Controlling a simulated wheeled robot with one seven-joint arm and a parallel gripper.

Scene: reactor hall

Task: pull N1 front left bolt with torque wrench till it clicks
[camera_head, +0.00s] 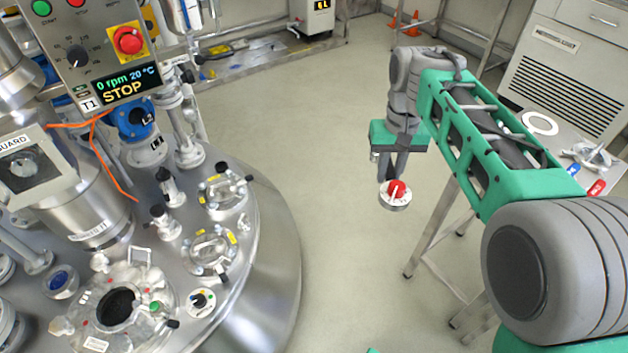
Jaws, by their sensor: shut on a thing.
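My gripper (392,166) points down over open floor, right of the reactor. It is shut on a small round thing (396,198) with a pale rim and a red top. I cannot tell whether that is part of a torque wrench, and no wrench shows clearly. The steel reactor lid (262,225) carries a flanged nozzle with yellow marks (210,250) and a similar one behind it (223,191). No N1 label is readable, so I cannot tell which nozzle is N1 or which bolt is its front left one. My gripper is well apart from the lid.
A control box (105,50) showing STOP hangs over the lid's back left. An open round port (118,302) is at the lid's front. A steel table (513,128) at right holds a white ring (540,123) and metal parts with red and blue tags. The floor between is clear.

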